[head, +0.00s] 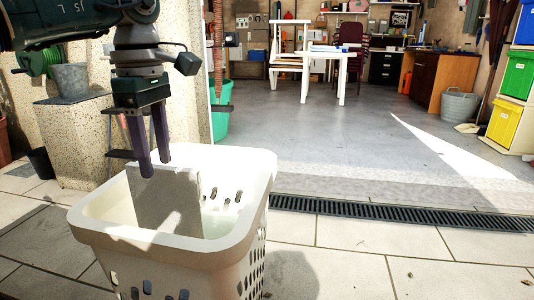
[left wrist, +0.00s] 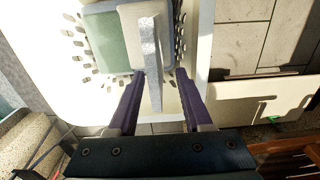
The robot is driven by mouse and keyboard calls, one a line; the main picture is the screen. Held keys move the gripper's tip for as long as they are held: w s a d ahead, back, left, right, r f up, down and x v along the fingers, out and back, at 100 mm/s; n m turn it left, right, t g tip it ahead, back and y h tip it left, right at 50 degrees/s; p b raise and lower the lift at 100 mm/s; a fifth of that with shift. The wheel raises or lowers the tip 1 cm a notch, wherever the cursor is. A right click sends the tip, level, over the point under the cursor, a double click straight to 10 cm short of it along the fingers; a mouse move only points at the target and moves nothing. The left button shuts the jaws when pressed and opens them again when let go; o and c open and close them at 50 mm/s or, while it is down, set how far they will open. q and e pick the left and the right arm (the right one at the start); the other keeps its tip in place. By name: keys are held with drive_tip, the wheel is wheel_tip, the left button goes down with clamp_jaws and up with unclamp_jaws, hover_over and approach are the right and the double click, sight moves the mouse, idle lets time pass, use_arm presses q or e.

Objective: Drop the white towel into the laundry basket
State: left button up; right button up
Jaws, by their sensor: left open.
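The white laundry basket (head: 258,172) stands on the tiles at the lower left of the head view; its side also shows in the left wrist view (left wrist: 203,50). The white towel (head: 180,205) looks like a flat, upright greyish panel inside the basket, its top near rim height. In the left wrist view the towel (left wrist: 148,45) appears as a narrow pale strip. My left gripper (head: 155,168) points down over the basket. Its purple fingers (left wrist: 160,74) are open, with the strip's near end between them. Whether the towel touches the basket floor is hidden. My right gripper is not in view.
A speckled pedestal (head: 75,140) with a metal pot (head: 70,79) stands behind on the left. A green bin (head: 219,112) is behind the basket. A drain grate (head: 400,212) crosses the floor. The tiles to the right are clear.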

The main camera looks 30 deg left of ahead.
use_arm(q)
wheel_tip(320, 180, up, 10)
drive_tip(key=p, duration=0.4)
drive_tip(key=w+d+f+t+h, duration=0.2)
drive_tip(key=w+d+h, duration=0.15)
drive_tip(key=d, duration=0.65)
drive_tip(key=w+d+f+t+h, duration=0.15)
drive_tip(key=d+h, duration=0.25)
drive_tip(key=d, duration=0.7)
drive_tip(key=d+r+n+t+h, duration=0.8)
drive_tip(key=d+r+n+t, duration=0.1)
drive_tip(key=d+r+n, duration=0.25)
drive_tip(key=a+f+n+t+y, duration=0.2)
drive_tip(key=a+n+t+y, duration=0.6)
drive_tip(key=n, duration=0.9)
drive_tip(key=s+a+f+n+g+y, duration=0.2)
drive_tip(key=a+f+n+g+y, duration=0.15)
drive_tip(key=f+n, duration=0.2)
drive_tip(key=s+a+f+n+g+y, duration=0.2)
drive_tip(key=s+a+f+n+y, duration=0.1)
drive_tip(key=f+n+y, duration=0.25)
drive_tip(key=s+f+n+g+h, duration=0.1)
drive_tip(key=s+f+n+g, duration=0.3)
drive_tip(key=s, duration=0.6)
drive_tip(key=s+f+n+g, duration=0.5)
drive_tip(key=s+f+g, duration=0.2)
drive_tip(key=s, duration=0.4)
drive_tip(key=shift+s+d+f+h, duration=0.25)
drive_tip(key=shift+d+f+h, duration=0.05)
drive_tip(key=shift+d+h, duration=0.1)
